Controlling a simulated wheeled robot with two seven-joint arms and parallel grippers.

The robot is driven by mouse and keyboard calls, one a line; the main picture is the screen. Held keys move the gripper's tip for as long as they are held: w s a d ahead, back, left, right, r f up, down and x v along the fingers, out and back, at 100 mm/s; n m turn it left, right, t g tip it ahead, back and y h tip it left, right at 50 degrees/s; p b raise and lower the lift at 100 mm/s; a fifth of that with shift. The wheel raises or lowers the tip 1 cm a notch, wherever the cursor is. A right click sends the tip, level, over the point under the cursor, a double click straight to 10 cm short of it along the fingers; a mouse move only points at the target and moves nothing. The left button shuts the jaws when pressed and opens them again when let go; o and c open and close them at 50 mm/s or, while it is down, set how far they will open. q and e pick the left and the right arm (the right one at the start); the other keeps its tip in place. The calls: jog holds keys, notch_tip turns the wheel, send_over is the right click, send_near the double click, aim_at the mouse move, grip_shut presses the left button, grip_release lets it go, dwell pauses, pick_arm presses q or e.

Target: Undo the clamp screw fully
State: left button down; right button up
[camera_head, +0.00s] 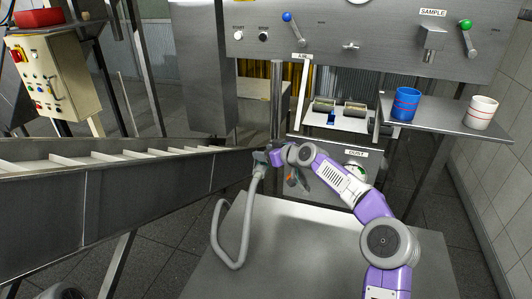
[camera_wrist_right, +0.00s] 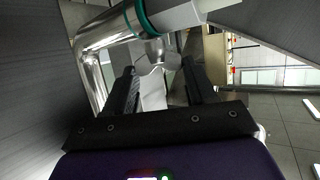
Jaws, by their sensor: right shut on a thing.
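The clamp screw (camera_wrist_right: 157,55) is a small metal piece below a teal ring on a pale fitting in the right wrist view. My right gripper (camera_wrist_right: 160,78) has its two dark fingers on either side of this piece and is shut on it. In the head view the right gripper (camera_head: 268,157) is at the upper end of a bent grey pipe (camera_head: 243,225), beside the end of the long chute. The screw itself is too small and covered to make out there. My left gripper is not in view.
The metal chute (camera_head: 120,195) runs in from the left. A bare metal table (camera_head: 320,255) lies below my right arm. A blue cup (camera_head: 405,104) and a white cup (camera_head: 481,112) stand on a shelf (camera_head: 440,126) at right. A lever panel (camera_head: 385,45) is behind.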

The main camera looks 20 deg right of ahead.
jog(key=o, duration=1)
jog(key=shift+o, duration=0.2)
jog(key=shift+a+h, duration=0.1)
jog(key=shift+h, duration=0.3)
